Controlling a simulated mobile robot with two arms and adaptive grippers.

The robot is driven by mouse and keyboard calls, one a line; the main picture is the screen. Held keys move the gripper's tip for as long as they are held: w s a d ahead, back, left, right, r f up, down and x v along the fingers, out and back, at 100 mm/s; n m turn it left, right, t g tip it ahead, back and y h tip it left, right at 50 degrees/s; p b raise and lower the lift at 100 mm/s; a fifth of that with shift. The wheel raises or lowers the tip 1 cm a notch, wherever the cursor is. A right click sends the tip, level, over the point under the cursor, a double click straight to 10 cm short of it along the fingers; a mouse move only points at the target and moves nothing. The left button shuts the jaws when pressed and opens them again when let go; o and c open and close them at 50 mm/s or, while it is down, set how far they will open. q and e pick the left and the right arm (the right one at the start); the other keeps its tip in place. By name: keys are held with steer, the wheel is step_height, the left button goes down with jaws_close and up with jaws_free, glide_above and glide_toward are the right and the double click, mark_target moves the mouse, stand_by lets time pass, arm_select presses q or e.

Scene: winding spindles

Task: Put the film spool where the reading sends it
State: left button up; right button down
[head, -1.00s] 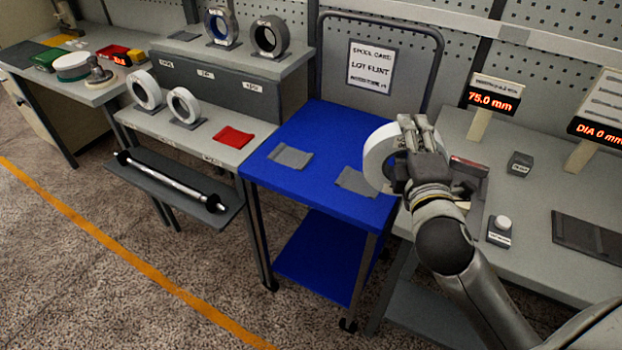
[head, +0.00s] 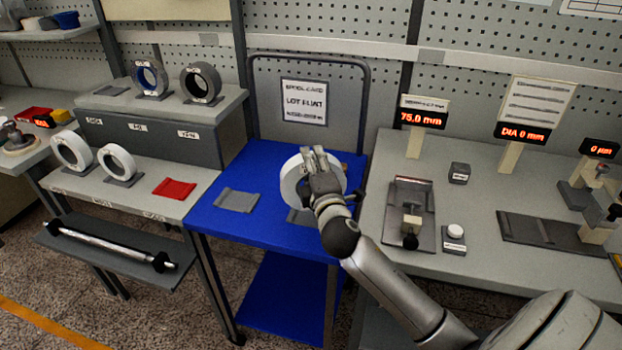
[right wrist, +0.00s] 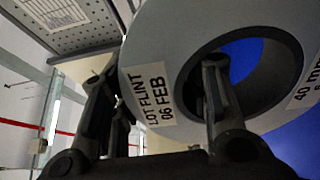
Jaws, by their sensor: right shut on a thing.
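The film spool (head: 292,182) is a white ring held upright over the right half of the blue cart (head: 255,172). My right gripper (head: 314,160) is shut on its rim, with one finger inside the bore. In the right wrist view the spool (right wrist: 150,55) bears labels reading "LOT FLINT 06 FEB" and "40 mm", the rest cut off. A grey pad (head: 298,217) shows partly below the spool; I cannot tell whether they touch. The cart's sign (head: 304,101) reads "LOT FLINT". A display (head: 421,119) reads 75.0 mm. My left gripper is not in view.
The cart's left grey pad (head: 237,201) is bare. The left rack holds two white spools (head: 117,162), a blue-centred spool (head: 149,77), a dark spool (head: 201,83) and a red pad (head: 174,188). The right bench has a gauge (head: 410,215) and a "DIA 0 mm" display (head: 522,132).

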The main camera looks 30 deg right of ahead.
steer(key=shift+w+f, duration=0.35)
steer(key=shift+w, duration=0.05)
steer(key=shift+w+d+f+b, duration=0.15)
steer(key=shift+f+b, duration=0.15)
steer(key=shift+f, duration=1.45)
steer(key=shift+f, duration=0.1)
steer(key=c, duration=0.8)
jaws_free()
steer(key=shift+f, duration=0.1)
